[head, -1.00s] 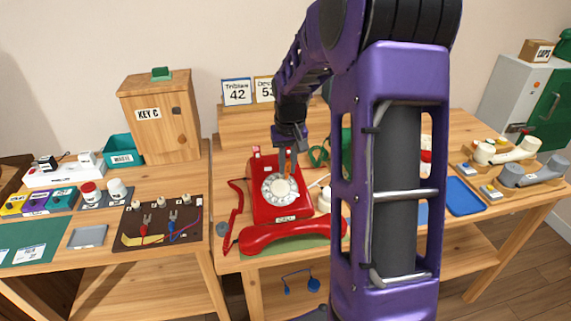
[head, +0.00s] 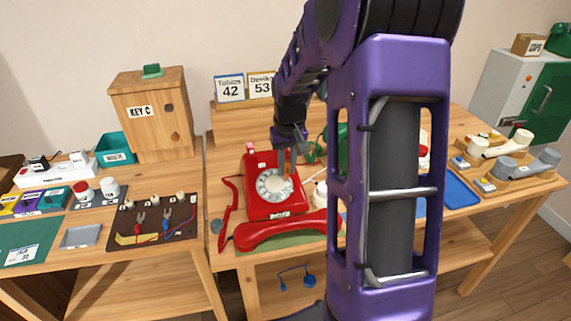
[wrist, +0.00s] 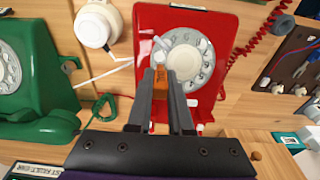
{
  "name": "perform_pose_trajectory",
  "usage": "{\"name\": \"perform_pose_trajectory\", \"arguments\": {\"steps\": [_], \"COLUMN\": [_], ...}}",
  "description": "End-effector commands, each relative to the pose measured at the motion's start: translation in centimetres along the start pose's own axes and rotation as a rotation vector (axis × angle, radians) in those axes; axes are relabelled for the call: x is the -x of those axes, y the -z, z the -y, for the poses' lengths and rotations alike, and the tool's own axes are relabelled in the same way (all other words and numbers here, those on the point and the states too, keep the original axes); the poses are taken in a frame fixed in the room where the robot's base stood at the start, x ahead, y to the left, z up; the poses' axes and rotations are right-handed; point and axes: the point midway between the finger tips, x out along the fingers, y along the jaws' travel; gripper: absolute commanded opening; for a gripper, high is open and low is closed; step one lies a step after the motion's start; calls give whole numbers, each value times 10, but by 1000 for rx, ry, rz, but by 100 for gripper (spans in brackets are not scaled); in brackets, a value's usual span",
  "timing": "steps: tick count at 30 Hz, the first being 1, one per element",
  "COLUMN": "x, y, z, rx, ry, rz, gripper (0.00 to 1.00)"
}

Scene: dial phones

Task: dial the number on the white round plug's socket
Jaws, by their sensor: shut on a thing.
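The red phone (head: 262,207) stands on the middle table with its white dial (head: 270,184) facing up. The phone (wrist: 215,25) and dial (wrist: 190,62) also show in the wrist view. My gripper (head: 287,168) is over the dial's upper right side, shut on a small orange piece (wrist: 160,80). In the wrist view the piece is at the dial's left edge; whether it touches a dial hole cannot be told. The red handset (head: 285,229) lies off the phone in front. A white round object (wrist: 97,25) with a white cord lies beside the phone; its socket cannot be made out.
A green phone (wrist: 35,75) stands beside the red one, mostly behind my arm in the head view. Name cards with numbers (head: 230,88) stand at the back. A blue round plug (head: 309,281) hangs below the table. A dark board (head: 150,220) with clips lies left.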

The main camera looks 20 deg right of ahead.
Motion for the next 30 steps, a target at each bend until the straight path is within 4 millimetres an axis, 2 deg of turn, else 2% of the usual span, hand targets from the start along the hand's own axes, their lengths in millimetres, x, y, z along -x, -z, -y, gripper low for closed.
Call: {"name": "perform_pose_trajectory", "arguments": {"steps": [13, 21, 30], "x": [-2, -5, -5], "y": [-5, -16, -16], "z": [-2, -2, -2], "rx": [-1, -1, -1], "ry": [0, -1, -1], "rz": [1, 1, 1], "gripper": [0, 0, 0]}}
